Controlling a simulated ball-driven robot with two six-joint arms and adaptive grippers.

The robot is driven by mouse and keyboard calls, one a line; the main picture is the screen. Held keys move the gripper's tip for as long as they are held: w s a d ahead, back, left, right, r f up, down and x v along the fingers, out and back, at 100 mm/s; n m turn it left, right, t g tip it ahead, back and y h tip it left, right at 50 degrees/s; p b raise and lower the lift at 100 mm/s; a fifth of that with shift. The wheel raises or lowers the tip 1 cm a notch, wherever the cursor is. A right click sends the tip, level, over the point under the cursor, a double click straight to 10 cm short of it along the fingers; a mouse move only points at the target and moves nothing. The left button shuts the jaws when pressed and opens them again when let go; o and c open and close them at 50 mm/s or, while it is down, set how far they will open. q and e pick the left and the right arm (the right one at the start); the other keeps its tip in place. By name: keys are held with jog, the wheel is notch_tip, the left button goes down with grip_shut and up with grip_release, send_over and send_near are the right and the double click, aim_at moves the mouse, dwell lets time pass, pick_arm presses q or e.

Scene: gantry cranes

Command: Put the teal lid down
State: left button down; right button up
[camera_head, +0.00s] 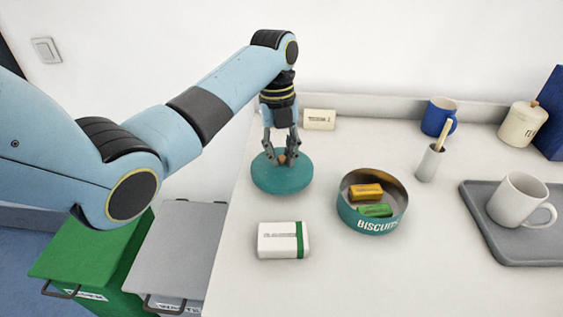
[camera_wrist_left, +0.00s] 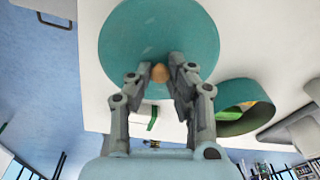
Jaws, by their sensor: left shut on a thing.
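The round teal lid (camera_head: 283,180) is at the left part of the white counter, left of the teal biscuit tin. My left gripper (camera_head: 282,157) is above it, pointing down, shut on the lid's small brown knob. In the left wrist view the lid (camera_wrist_left: 150,30) spreads out beyond the fingertips (camera_wrist_left: 162,74), with the knob between them. I cannot tell whether the lid touches the counter. The open tin (camera_head: 372,218), marked "BISCUITS", holds a yellow-orange packet (camera_head: 366,191) and a green packet (camera_head: 375,210). My right gripper is not in view.
A white box with a green band (camera_head: 283,240) lies in front of the lid. A small card (camera_head: 319,119) stands behind. A grey tray (camera_head: 480,225) with a white mug (camera_head: 518,198) is at the right. Green (camera_head: 85,250) and grey (camera_head: 185,240) bins stand beside the counter's left edge.

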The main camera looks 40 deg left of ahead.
aim_at(282, 158)
pick_arm(q)
jog(key=shift+s+d+f, duration=0.25)
jog(key=shift+f, duration=0.1)
notch_tip(282, 158, down, 3)
jog(key=shift+r, duration=0.1)
jog(key=shift+w+f, duration=0.15)
jog(key=shift+f, duration=0.15)
jog(key=shift+d, duration=0.1)
jog(key=c, duration=1.4)
grip_release()
jog(key=shift+f, duration=0.1)
jog(key=shift+o, duration=0.8)
jog(key=shift+r, duration=0.4)
jog(key=r, duration=0.3)
jog(key=a+r, duration=0.1)
jog(key=r, duration=0.7)
jog(key=shift+a+r+b, duration=0.15)
jog(key=shift+r+b, duration=0.1)
jog(key=shift+b, duration=0.1)
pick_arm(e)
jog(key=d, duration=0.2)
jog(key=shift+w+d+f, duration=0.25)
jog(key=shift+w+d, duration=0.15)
